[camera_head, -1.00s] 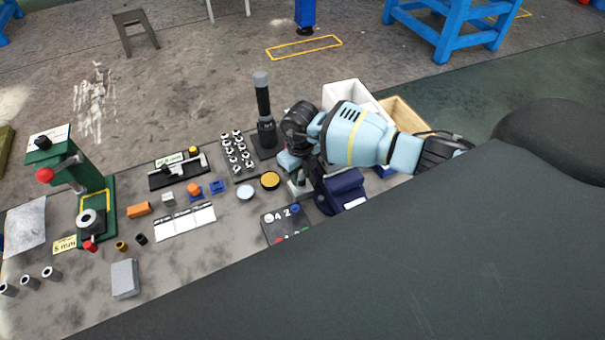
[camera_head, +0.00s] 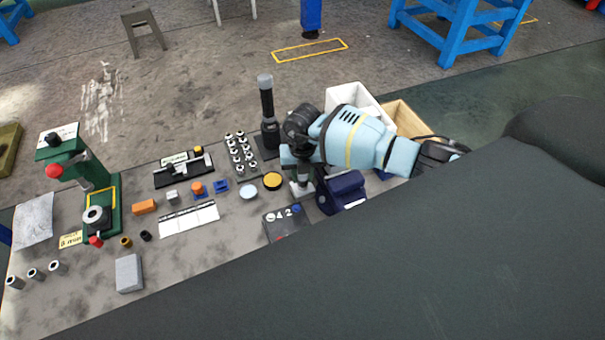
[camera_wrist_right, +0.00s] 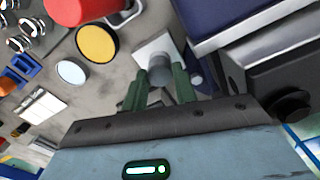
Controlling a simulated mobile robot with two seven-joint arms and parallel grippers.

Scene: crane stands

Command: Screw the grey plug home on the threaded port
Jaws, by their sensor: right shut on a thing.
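My right gripper (camera_head: 303,182) points down at the right part of the bench, over a small pale block (camera_head: 298,190). In the right wrist view its green fingers (camera_wrist_right: 160,82) are closed on the grey plug (camera_wrist_right: 160,68), a short grey cylinder. The plug stands over the pale square block (camera_wrist_right: 153,46). The threaded port is hidden under the plug and fingers, so I cannot tell how far down the plug sits. My left gripper is not in view.
A dark blue box (camera_head: 343,190) stands close right of the gripper. A yellow disc (camera_head: 272,181), a white disc (camera_head: 248,191) and a black upright tool (camera_head: 268,115) are to the left. A white bin (camera_head: 352,96) stands behind. A red object (camera_wrist_right: 85,8) is partly cut off.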

